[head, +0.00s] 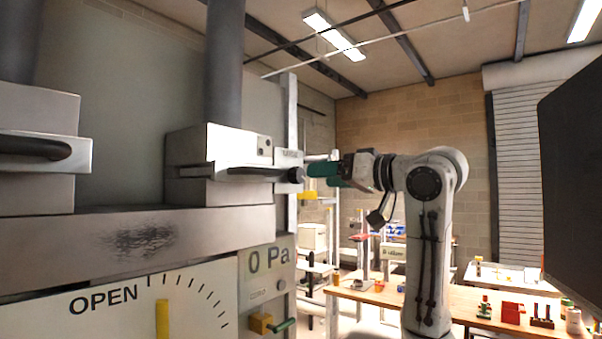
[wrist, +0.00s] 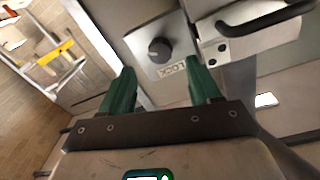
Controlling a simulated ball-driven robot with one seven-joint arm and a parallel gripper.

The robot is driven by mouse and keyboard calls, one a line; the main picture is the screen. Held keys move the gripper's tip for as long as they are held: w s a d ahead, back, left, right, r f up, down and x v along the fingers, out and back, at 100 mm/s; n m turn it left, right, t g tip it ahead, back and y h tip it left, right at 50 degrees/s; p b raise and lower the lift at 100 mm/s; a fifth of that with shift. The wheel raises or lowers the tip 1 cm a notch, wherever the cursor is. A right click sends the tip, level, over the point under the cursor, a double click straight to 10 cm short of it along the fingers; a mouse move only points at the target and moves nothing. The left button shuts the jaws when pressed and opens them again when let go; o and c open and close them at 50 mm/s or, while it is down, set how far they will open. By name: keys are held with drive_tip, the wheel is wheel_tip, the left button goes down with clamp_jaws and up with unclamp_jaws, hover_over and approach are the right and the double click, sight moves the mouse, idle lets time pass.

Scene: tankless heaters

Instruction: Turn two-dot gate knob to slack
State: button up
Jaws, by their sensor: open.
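The two-dot gate is a pale box (head: 225,185) with a small two-dot plate (head: 264,145) and a dark handle slot. Its dark round knob (head: 296,175) sits on a small plate at the box's right side. In the wrist view the knob (wrist: 158,50) is on a light plate whose label (wrist: 171,70) appears upside down and seems to read LOCK. My gripper (head: 312,172) has green fingers and is open and empty, just right of the knob. In the wrist view its fingertips (wrist: 162,78) are spread, with the knob ahead between them, apparently untouched.
A second gate box (head: 40,150) with a dark handle is at the far left. Below are a grey beam (head: 140,240), an OPEN dial (head: 165,305) and a "0 Pa" panel (head: 268,262) with a green-handled valve. Benches (head: 385,298) stand behind. A dark panel (head: 575,170) is at right.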

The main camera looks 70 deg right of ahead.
sight(300, 177)
drive_tip(key=p+x, duration=0.2)
drive_tip(key=x, duration=0.4)
drive_tip(key=shift+w+d+f, duration=0.1)
drive_tip(key=shift+w, duration=0.25)
drive_tip(key=shift+c, duration=0.3)
drive_tip(key=c, duration=1)
